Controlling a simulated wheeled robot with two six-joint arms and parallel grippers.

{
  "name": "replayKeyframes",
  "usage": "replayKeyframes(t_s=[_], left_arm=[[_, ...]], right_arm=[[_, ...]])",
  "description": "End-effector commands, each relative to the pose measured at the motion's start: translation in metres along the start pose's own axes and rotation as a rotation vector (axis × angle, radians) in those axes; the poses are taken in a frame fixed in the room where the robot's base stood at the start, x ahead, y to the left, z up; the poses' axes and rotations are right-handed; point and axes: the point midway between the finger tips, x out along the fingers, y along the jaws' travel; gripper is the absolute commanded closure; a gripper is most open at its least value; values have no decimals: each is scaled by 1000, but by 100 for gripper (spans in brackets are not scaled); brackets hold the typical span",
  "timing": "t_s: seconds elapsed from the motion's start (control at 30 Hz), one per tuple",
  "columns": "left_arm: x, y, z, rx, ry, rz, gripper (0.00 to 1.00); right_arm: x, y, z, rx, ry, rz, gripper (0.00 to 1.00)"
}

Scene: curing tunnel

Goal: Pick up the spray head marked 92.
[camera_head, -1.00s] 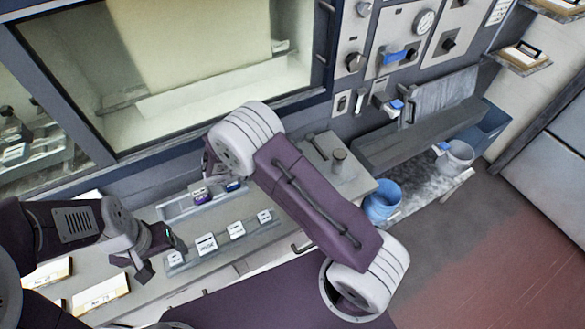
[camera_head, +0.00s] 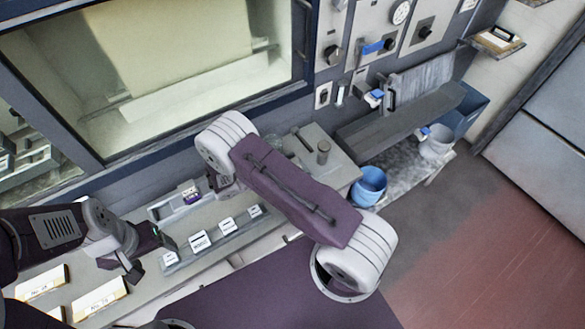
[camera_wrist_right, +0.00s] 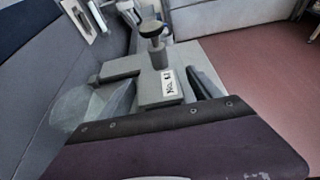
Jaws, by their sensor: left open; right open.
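I cannot read a 92 on anything, so I cannot tell which item is that spray head. In the head view a small purple item with a pale label (camera_head: 190,193) sits in a grey tray (camera_head: 160,211) behind a row of white tags (camera_head: 200,241). My left gripper (camera_head: 150,256) is open, at the left end of the tag row. My right arm (camera_head: 290,190) reaches over the bench and its wrist (camera_head: 222,178) hangs just right of the purple item.
A grey block with a knob (camera_head: 323,152) stands on the bench's right; its tag shows in the right wrist view (camera_wrist_right: 171,84), its number unclear. Labelled yellow-white boxes (camera_head: 98,298) lie at front left. A window stands behind. Blue (camera_head: 369,186) and grey buckets stand right.

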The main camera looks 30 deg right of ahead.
Motion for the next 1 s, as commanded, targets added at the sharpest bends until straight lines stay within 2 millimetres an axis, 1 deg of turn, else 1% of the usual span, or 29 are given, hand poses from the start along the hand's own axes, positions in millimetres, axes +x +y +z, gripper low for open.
replayKeyframes(t_s=[0.03, 0.13, 0.37, 0.4, 0.47, 0.5, 0.57, 0.6, 0.63, 0.9, 1.0], left_arm=[[-6, 0, -1, 0, 0, 0, 28], [-8, 0, -1, 0, 0, 0, 28], [-7, 0, -1, 0, 0, 0, 28], [-7, 0, -1, 0, 0, 0, 28], [-7, 0, -1, 0, 0, 0, 28], [-7, 0, -1, 0, 0, 0, 28], [-7, 0, -1, 0, 0, 0, 28], [-7, 0, -1, 0, 0, 0, 28], [-7, 0, -1, 0, 0, 0, 28], [-7, 0, -1, 0, 0, 0, 28], [-5, 0, 0, 0, 0, 0, 28]], right_arm=[[8, -1, 3, -2, -1, -4, 27], [18, 0, 2, 0, 0, -2, 27], [21, 0, 0, 0, 1, 1, 27], [21, 0, 0, 1, 1, 0, 38], [21, 0, 0, 1, 1, 0, 55], [21, 0, 0, 1, 1, 0, 66], [21, 0, 0, 1, 1, 0, 83], [21, 0, 0, 1, 0, 0, 94], [21, 0, 0, 1, 0, 0, 100], [20, 0, 1, 2, 0, 0, 100], [18, 1, 6, 4, 0, 1, 100]])
